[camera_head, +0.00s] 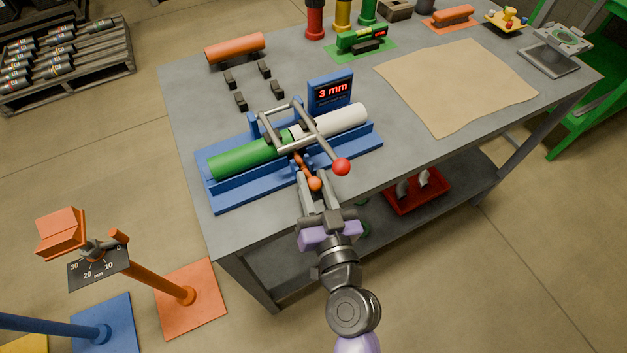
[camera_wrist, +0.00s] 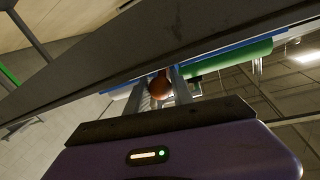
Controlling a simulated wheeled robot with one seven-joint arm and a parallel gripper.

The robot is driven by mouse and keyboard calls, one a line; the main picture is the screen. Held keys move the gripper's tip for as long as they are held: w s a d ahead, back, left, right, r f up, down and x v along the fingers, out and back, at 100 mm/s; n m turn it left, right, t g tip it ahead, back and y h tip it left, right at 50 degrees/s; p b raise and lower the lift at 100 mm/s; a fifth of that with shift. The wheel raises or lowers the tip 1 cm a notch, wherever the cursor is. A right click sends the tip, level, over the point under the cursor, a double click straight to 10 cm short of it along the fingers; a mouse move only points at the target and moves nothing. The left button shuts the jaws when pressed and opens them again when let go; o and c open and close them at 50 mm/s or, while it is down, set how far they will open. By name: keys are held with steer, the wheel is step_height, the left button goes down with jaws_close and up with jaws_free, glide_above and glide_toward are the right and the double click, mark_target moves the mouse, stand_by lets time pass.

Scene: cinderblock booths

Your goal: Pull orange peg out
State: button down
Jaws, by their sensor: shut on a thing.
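The orange peg (camera_head: 299,160) runs from the joint between a green cylinder (camera_head: 240,159) and a white cylinder (camera_head: 340,119) toward my gripper. Its round orange knob (camera_head: 315,184) sits between the fingertips of my gripper (camera_head: 312,186), which is shut on it. In the wrist view the orange knob (camera_wrist: 160,86) also shows between my two fingers (camera_wrist: 162,90). The peg's far end is hidden under the grey lever frame. Both cylinders lie in a blue cradle fixture (camera_head: 222,197) on the grey table.
A grey lever with a red ball (camera_head: 341,167) reaches over the cylinders, close to my gripper. A blue display (camera_head: 330,92) reading 3 mm stands behind. Several black blocks (camera_head: 241,101), an orange cylinder (camera_head: 234,49) and a tan mat (camera_head: 455,83) lie on the grey table (camera_head: 410,135).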

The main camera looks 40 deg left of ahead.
mark_target(323, 209)
steer(key=shift+w+d+b+v, duration=0.15)
steer(key=shift+b+v, duration=0.3)
steer(key=shift+v, duration=0.45)
steer(key=shift+w+d+b+v, duration=0.15)
steer(key=shift+b+v, duration=0.3)
steer(key=shift+v, duration=0.5)
steer(key=shift+a, duration=0.1)
steer(key=c, duration=1.1)
jaws_free()
steer(key=b+v, duration=0.2)
steer(key=v, duration=0.6)
steer(key=shift+b, duration=0.4)
